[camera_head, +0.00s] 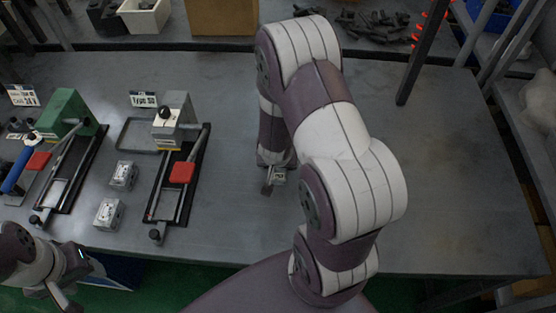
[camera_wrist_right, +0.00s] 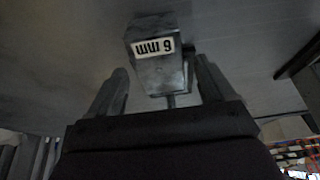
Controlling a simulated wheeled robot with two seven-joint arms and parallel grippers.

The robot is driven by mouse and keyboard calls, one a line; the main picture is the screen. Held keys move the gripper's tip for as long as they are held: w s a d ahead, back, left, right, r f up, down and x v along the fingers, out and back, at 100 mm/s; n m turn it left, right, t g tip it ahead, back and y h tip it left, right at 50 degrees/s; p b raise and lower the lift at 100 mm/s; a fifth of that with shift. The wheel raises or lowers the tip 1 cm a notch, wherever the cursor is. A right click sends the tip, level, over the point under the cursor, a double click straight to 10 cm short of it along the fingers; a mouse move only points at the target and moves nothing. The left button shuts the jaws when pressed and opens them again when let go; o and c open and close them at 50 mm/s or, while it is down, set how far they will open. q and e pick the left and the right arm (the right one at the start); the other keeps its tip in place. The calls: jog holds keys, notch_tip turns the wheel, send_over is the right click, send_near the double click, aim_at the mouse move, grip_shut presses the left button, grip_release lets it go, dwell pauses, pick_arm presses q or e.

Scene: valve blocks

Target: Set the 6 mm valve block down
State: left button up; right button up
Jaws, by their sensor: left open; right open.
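The 6 mm valve block (camera_wrist_right: 157,68) is a grey metal block with a white "6 mm" label, upside down in the right wrist view. It sits just ahead of and between the two fingers of my right gripper (camera_wrist_right: 160,78), which are apart, with visible space on both sides. In the head view the block (camera_head: 279,176) shows small at the grey table, beside my right gripper (camera_head: 268,186) and partly hidden by my arm. Whether its base rests flat is hard to tell. My left gripper (camera_head: 76,281) is open and empty off the table's front left edge.
Two silver blocks (camera_head: 123,175) (camera_head: 108,213) stand left of centre. A dark post (camera_head: 422,55) rises at the back right. The table's right part (camera_head: 460,180) is clear.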

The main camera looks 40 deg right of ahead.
jog(key=p+v, duration=0.5)
jog(key=v, duration=0.7)
jog(key=shift+r+p, duration=0.25)
jog(key=shift+p, duration=0.15)
